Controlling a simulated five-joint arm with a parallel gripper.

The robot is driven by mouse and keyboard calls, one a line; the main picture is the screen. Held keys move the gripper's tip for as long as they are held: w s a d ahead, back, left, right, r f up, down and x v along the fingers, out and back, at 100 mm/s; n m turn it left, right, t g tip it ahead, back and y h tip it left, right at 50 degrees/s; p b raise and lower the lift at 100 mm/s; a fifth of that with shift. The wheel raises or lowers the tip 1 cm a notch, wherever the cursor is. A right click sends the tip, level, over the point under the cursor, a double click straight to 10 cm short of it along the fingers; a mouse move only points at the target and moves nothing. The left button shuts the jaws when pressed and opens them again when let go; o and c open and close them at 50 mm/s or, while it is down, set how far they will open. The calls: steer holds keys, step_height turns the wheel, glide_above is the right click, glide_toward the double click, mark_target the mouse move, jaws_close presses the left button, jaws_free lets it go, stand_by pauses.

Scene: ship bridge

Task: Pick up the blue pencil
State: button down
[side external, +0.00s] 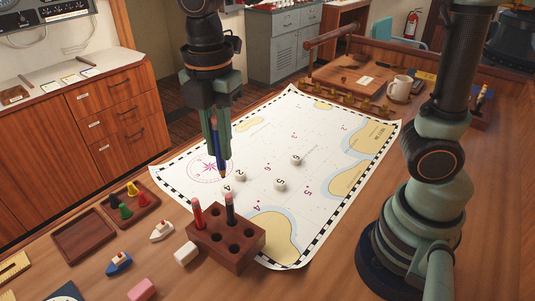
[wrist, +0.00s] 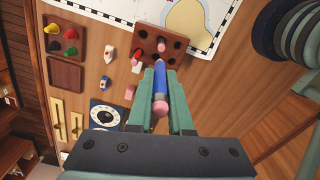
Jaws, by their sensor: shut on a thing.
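My gripper (side external: 214,145) is shut on the blue pencil (side external: 218,150). The pencil hangs near upright with its tip down, above the left part of the chart, in the side view. In the wrist view the blue pencil (wrist: 160,85) lies between the green fingers of my gripper (wrist: 160,95), its pink eraser end towards the camera. The wooden pencil block (side external: 226,238) stands nearer the side camera, with a red pencil (side external: 198,214) and a black pencil (side external: 230,210) upright in it. Its other visible holes look empty.
The chart (side external: 310,140) carries several white numbered discs. A wooden tray of coloured pawns (side external: 130,205), an empty tray (side external: 84,237), toy boats, a white block (side external: 186,253) and a pink block (side external: 142,290) lie left of the pencil block. A mug (side external: 399,89) stands at the back.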

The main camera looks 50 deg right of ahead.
steer(key=w+d+f, duration=0.3)
steer(key=d+f, duration=0.2)
steer(key=d, duration=0.3)
steer(key=w+d+f, duration=0.3)
steer(key=d+f, duration=0.3)
steer(key=d, duration=0.2)
steer(key=w+d+f, duration=0.3)
steer(key=d+f, duration=0.2)
steer(key=d, duration=0.4)
steer(key=shift+w+f, duration=0.1)
steer(key=shift+f, duration=0.3)
steer(key=shift+a+f, duration=0.25)
steer(key=s+a, duration=0.2)
steer(key=a, duration=0.2)
steer(key=s+a, duration=0.2)
steer(key=a, duration=0.2)
steer(key=s+a, duration=0.3)
steer(key=a, duration=0.1)
steer(key=shift+a+r, duration=0.1)
steer(key=shift+a, duration=0.2)
steer(key=w+d, duration=0.2)
steer(key=d, duration=0.2)
steer(key=w+d, duration=0.2)
steer(key=d, duration=0.2)
steer(key=w+d, duration=0.3)
steer(key=d, duration=0.2)
steer(key=shift+f, duration=0.65)
stand_by(1.4)
